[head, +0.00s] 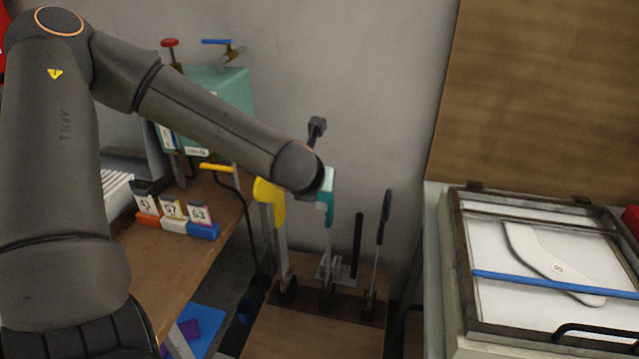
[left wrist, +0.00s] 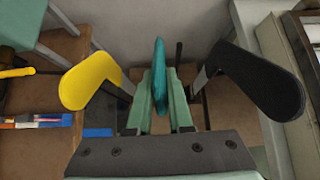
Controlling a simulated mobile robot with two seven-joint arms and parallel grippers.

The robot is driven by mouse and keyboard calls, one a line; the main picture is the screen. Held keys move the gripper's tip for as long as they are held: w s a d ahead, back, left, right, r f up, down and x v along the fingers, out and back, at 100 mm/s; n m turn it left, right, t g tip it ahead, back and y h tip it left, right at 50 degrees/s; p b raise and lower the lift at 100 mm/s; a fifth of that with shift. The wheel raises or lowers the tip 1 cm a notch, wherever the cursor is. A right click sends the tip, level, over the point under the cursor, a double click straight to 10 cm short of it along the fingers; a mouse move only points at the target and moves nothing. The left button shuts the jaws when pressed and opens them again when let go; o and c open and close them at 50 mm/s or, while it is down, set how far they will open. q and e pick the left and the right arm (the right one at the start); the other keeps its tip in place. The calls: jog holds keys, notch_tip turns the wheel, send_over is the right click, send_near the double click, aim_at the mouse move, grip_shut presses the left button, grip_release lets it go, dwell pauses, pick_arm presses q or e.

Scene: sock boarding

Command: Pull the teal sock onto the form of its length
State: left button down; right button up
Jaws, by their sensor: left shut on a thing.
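The teal sock (left wrist: 160,62) stands edge-on between the two pale green fingers of my left gripper (left wrist: 164,80), which is shut on it. In the head view the teal sock (head: 327,200) shows just below my left wrist, at the top of the middle form's grey post (head: 328,250). How far it covers that form is hidden by my wrist. A yellow form (head: 270,190) stands to its left and a black form (head: 385,215) to its right; the yellow form (left wrist: 92,80) and black form (left wrist: 258,82) flank my gripper in the left wrist view. My right gripper is not in view.
The forms stand on a low wooden bench (head: 310,335). Number cards 47, 57 and 63 stand in coloured blocks (head: 175,222) on the left table. A teal machine (head: 225,95) is behind. A framed press (head: 460,270) with a blue bar stands at right.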

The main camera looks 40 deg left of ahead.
aim_at(325, 200)
pick_arm(q)
jog(key=shift+f, duration=0.4)
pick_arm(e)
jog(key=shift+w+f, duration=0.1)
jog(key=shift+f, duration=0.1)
pick_arm(q)
jog(key=shift+f+b, duration=0.3)
jog(key=shift+b, duration=0.2)
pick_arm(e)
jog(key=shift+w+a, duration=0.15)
pick_arm(q)
jog(key=shift+f+b, duration=0.4)
jog(key=shift+f, duration=0.1)
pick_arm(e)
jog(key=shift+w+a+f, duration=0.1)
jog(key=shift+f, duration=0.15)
pick_arm(q)
jog(key=c, duration=0.7)
grip_release()
jog(key=shift+c, duration=0.2)
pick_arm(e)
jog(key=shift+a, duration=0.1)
